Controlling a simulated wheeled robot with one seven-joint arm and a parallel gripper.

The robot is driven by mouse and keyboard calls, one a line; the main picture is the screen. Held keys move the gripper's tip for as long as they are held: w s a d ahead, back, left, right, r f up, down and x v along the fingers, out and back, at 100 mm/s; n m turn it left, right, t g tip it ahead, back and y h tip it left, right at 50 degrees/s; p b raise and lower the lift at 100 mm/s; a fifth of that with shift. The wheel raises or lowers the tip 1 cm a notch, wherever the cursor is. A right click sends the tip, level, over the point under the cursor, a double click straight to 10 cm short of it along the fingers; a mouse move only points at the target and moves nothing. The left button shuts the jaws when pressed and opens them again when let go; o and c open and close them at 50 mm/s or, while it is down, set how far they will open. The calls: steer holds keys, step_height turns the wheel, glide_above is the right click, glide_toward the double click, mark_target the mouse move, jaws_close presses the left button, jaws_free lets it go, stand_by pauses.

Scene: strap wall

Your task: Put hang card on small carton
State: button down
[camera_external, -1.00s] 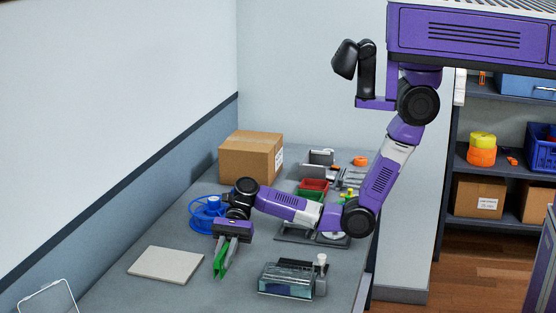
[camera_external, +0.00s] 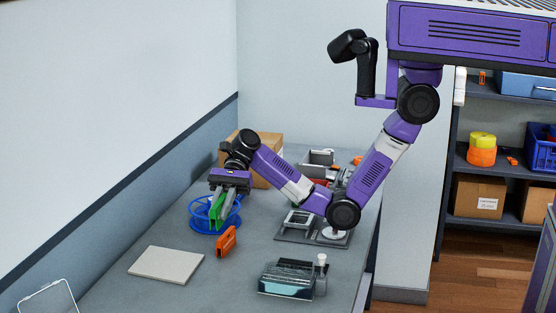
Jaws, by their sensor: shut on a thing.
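My gripper (camera_external: 226,204) points down over the blue round holder and is shut on a narrow green piece (camera_external: 215,208), which may be the hang card. The fingers partly hide the piece, and its face is too small to read. A brown cardboard carton (camera_external: 268,149) stands at the back of the bench, with my wrist and forearm hiding part of it. It may be the small carton. My gripper is in front of it and to its left in the picture.
An orange piece (camera_external: 227,241) stands on the bench nearby. A pale flat board (camera_external: 165,265) lies at left, a clear case (camera_external: 286,283) at front right. Bare bench (camera_external: 225,285) lies between them.

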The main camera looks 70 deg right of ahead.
steer(key=w+d+r+m+t+h, duration=0.1)
steer(key=w+d+r+m+t, duration=0.3)
steer(key=d, duration=0.7)
steer(key=w+d+r+m+t+h, duration=0.1)
steer(key=w+d+t, duration=0.1)
steer(key=w+d, duration=0.65)
steer(key=w+d+r+m+t+h, duration=0.1)
steer(key=w+d+r+m+t, duration=0.15)
steer(key=d, duration=1.05)
steer(key=s+d+r+m+t+h, duration=0.2)
steer(key=d+r+m+h, duration=0.1)
steer(key=d, duration=0.9)
steer(key=s+d+r+m+t+h, duration=0.1)
steer(key=d+r+m+t+h, duration=0.15)
steer(key=d, duration=0.95)
steer(key=s+d+r+m+t+h, duration=0.1)
steer(key=s+d+r+m+h, duration=0.2)
steer(key=d, duration=0.9)
steer(key=f, duration=0.5)
steer(key=d+f+m+h+p, duration=0.1)
steer(key=f, duration=0.4)
steer(key=d+f+m+h, duration=0.1)
steer(key=f, duration=0.5)
steer(key=shift+w+d, duration=0.1)
steer(key=shift+w, duration=0.25)
steer(key=shift+f+p, duration=0.3)
steer(key=shift+f, duration=2.1)
steer(key=shift+f, duration=0.1)
